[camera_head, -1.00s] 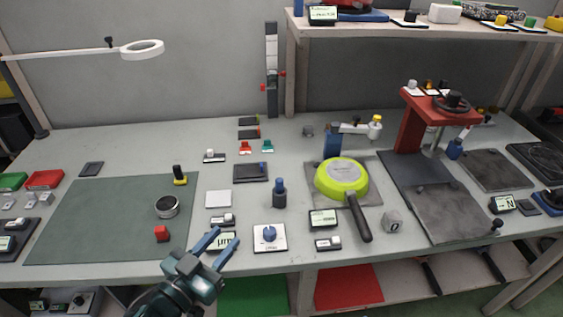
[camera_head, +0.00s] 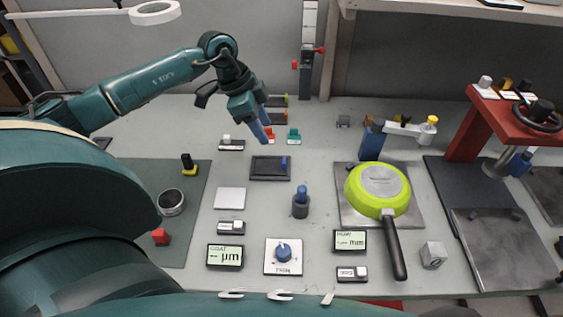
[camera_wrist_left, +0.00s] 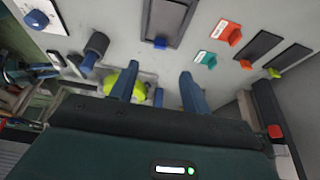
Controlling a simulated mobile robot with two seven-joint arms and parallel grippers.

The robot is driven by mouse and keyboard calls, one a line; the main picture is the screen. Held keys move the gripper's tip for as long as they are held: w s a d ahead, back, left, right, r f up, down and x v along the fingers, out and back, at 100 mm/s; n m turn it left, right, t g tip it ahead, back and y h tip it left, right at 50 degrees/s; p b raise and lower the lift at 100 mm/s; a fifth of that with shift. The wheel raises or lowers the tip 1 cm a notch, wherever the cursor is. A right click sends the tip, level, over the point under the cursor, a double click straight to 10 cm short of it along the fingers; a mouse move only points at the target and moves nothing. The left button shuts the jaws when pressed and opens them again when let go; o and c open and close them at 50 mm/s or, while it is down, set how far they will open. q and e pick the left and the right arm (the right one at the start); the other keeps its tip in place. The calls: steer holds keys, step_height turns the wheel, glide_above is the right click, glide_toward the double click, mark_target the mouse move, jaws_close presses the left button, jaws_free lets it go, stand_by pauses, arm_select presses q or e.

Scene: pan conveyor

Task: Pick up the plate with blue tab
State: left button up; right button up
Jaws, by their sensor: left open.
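The plate with blue tab (camera_head: 264,172) is a dark flat rectangle lying on the grey table, with its blue tab (camera_head: 284,163) at its right side. It also shows at the top of the left wrist view (camera_wrist_left: 166,18), with the blue tab at its near end. My left gripper (camera_head: 266,135) is above and behind the plate in the head view, fingers pointing down. Its two blue fingers are apart and empty in the left wrist view (camera_wrist_left: 159,74), clear of the plate. My right gripper is not seen.
Red (camera_wrist_left: 229,33) and teal (camera_wrist_left: 206,59) tabbed blocks stand near the left fingers. A dark cylinder with a blue top (camera_head: 301,206) stands right of the plate. A green pan (camera_head: 365,200) is farther right. A light square block (camera_head: 230,199) lies in front-left.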

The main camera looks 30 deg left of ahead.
mark_target(281, 166)
arm_select(q)
steer(key=p+x, duration=0.1)
steer(key=x, duration=1)
jaws_close()
stand_by(0.3)
